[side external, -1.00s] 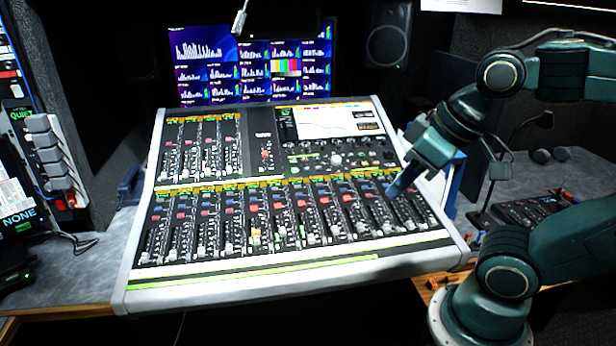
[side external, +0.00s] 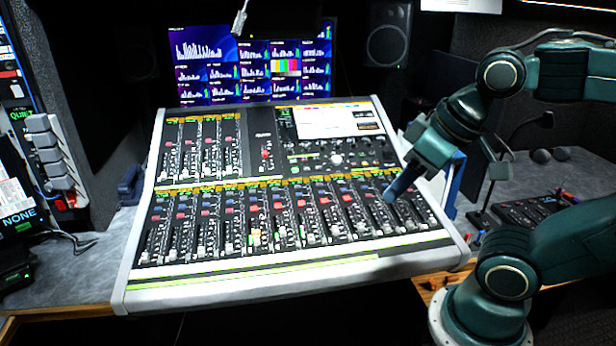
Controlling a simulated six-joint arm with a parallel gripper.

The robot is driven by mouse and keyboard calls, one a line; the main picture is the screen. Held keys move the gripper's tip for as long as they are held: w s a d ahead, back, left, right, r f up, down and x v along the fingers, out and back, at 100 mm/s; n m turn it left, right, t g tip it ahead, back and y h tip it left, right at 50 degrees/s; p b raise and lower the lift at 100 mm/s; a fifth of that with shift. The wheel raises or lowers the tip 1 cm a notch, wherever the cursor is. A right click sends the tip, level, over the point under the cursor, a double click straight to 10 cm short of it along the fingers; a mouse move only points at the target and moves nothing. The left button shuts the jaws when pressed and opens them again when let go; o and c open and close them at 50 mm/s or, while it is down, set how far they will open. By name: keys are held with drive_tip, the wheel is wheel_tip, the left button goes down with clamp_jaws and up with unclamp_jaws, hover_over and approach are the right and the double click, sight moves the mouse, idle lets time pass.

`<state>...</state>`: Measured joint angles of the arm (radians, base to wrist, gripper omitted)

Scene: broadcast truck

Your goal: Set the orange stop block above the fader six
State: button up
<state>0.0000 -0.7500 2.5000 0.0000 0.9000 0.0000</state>
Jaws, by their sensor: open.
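The mixing console (side external: 290,279) fills the middle of the side view, with a long lower row of fader strips. I cannot tell for certain which strip is fader six. My gripper (side external: 389,198) is open, with its dark blue fingers pointing down and left over the right part of the fader row. It is well to the right of the orange piece. Whether the fingertips touch the console cannot be told.
Monitors (side external: 250,65) and a speaker (side external: 388,46) stand behind the console. A gooseneck microphone (side external: 240,20) hangs above its back. A keypad panel (side external: 525,212) lies to the right. Grey desk (side external: 95,262) is partly clear on the left, with a cable.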

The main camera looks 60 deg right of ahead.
drive_tip(key=m+g, duration=0.6)
drive_tip(key=m, duration=0.3)
hover_over(256, 234)
wheel_tip(256, 234, down, 14)
drive_tip(key=shift+w+d+f, duration=0.1)
drive_tip(key=shift+w+d, duration=0.25)
drive_tip(key=shift+d, duration=0.05)
drive_tip(key=shift+f, duration=0.1)
drive_tip(key=shift+f, duration=4.2)
